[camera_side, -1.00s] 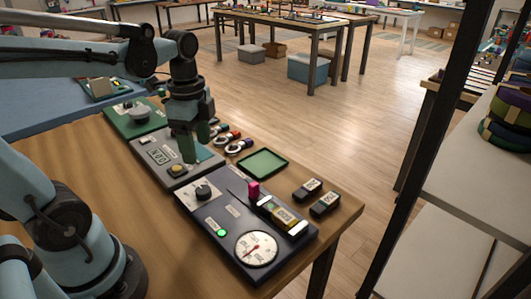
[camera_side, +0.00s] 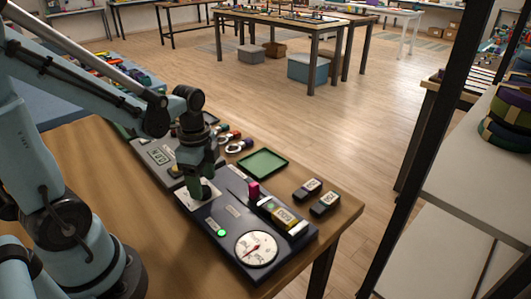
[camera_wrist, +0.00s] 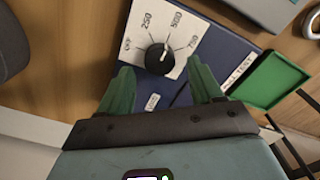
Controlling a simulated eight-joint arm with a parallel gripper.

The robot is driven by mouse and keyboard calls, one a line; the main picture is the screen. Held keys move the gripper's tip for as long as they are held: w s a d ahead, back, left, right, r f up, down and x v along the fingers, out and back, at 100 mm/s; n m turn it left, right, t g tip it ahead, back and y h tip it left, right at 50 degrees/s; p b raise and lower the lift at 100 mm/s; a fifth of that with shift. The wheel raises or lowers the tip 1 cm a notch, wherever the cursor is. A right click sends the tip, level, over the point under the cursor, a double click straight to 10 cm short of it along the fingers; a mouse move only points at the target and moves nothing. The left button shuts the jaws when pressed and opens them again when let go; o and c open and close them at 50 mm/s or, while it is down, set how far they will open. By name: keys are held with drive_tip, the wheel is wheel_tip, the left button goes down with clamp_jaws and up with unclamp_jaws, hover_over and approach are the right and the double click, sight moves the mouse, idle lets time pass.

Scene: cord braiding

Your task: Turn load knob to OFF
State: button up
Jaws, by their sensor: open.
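The load knob (camera_wrist: 159,58) is a round black knob on a white dial plate (camera_wrist: 133,48) marked OFF, 250, 500 and 750. Its pale pointer faces near the 500 mark. In the side view the white plate (camera_side: 184,196) shows beside my gripper (camera_side: 201,190), which hides the knob. In the wrist view the green fingers of my gripper (camera_wrist: 159,70) are open, one on each side of the knob. I cannot tell whether they touch it. The plate sits on a dark blue panel (camera_side: 228,250) with a round gauge (camera_side: 256,249) and a lit green lamp (camera_side: 222,233).
A pink-topped part (camera_side: 253,190) and a yellow-labelled block (camera_side: 283,218) stand on the panel, right of my gripper. A green tray (camera_side: 263,163) and two small blocks (camera_side: 307,188) (camera_side: 325,203) lie farther right. A grey panel (camera_side: 158,158) is close behind. Bare table lies in front.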

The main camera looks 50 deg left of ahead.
drive_tip(key=shift+f, duration=1)
drive_tip(key=shift+c, duration=0.4)
drive_tip(key=c, duration=1)
